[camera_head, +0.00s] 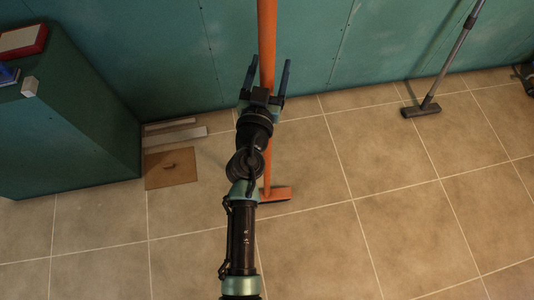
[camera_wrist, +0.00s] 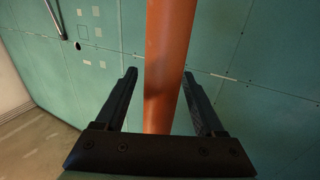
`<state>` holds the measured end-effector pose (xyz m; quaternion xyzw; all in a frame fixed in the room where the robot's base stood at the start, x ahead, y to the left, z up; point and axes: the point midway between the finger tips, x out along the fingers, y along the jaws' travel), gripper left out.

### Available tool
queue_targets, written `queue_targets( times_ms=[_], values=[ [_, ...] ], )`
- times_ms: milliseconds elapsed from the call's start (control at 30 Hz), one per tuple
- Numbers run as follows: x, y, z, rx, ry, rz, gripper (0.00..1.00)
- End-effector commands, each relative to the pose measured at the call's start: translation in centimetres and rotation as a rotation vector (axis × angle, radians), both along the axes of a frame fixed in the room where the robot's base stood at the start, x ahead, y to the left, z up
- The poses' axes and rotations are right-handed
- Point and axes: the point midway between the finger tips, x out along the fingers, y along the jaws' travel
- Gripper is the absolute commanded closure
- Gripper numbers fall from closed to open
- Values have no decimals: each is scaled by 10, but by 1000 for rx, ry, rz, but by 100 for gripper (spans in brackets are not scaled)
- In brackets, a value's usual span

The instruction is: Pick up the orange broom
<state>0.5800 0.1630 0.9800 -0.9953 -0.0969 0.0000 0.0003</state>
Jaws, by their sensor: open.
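The orange broom (camera_head: 267,40) stands upright near the green wall. Its handle runs up out of the top of the head view, and its head (camera_head: 277,193) rests on the tiled floor, partly hidden behind my arm. My gripper (camera_head: 267,75) is open, with one finger on each side of the handle. In the wrist view the orange handle (camera_wrist: 168,60) passes between the two fingers of my gripper (camera_wrist: 160,95), with a visible gap on both sides. I cannot tell exactly how deep between the fingers it sits.
A vacuum or floor nozzle on a grey tube (camera_head: 432,95) leans at the wall on the right. A green cabinet (camera_head: 75,130) stands at the left, with a red box (camera_head: 22,40) on top. A brown board (camera_head: 170,168) lies beside it. The floor at front right is clear.

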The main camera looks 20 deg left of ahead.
Motion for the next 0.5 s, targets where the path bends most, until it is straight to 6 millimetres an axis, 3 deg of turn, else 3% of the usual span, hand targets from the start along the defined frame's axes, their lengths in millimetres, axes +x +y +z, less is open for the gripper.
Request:
queue_targets(
  times_ms=[167,500],
  values=[
    [0,0,0,0,0,0,33],
    [-1,0,0,0,0,0,94]
  ],
)
